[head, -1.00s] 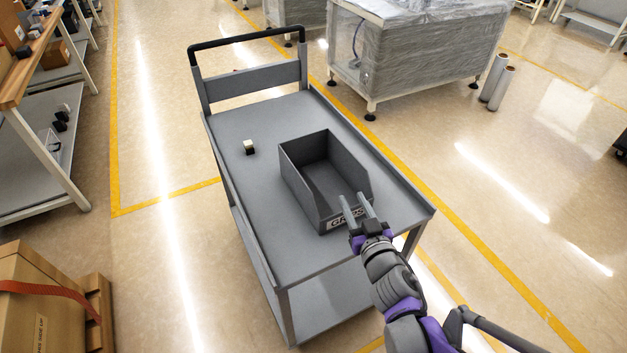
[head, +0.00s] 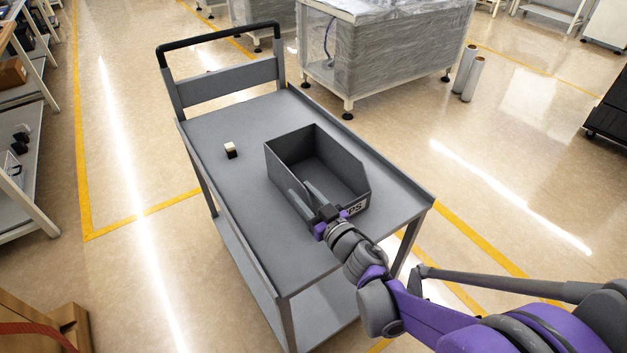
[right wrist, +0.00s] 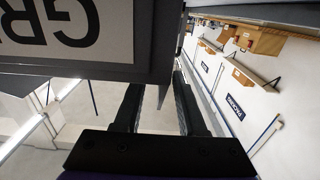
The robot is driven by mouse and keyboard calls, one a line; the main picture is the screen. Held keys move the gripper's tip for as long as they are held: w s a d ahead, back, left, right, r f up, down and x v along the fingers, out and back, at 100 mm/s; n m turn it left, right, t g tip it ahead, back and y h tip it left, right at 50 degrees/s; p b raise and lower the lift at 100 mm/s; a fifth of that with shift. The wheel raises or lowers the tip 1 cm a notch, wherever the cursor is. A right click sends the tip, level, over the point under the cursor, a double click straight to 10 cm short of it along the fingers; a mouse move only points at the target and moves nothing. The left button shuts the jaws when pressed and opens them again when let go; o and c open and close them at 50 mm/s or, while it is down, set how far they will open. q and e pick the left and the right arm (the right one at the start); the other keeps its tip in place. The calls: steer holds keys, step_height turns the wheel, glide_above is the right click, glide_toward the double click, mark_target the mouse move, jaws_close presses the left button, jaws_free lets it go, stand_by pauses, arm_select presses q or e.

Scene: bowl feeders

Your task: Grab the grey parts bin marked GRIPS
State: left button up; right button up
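The grey open-topped parts bin (head: 337,158) sits on the top deck of a grey cart and looks empty. Its front label shows only its last letters in the head view; the right wrist view shows "GR" on the label (right wrist: 55,28), close up. My right gripper (head: 301,189) is at the bin's near left corner, its fingers spread apart. In the right wrist view its two fingers (right wrist: 160,88) show a gap, with the bin's corner close beyond the tips. I cannot tell whether a bin wall lies between them. My left gripper is not in view.
A black handle (head: 215,36) stands at the cart's far end. Wrapped machinery (head: 385,50) stands behind. Shelving is at the left.

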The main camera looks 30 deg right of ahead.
steer(key=w, duration=0.3)
steer(key=shift+a+f, duration=0.15)
jaws_close()
stand_by(1.2)
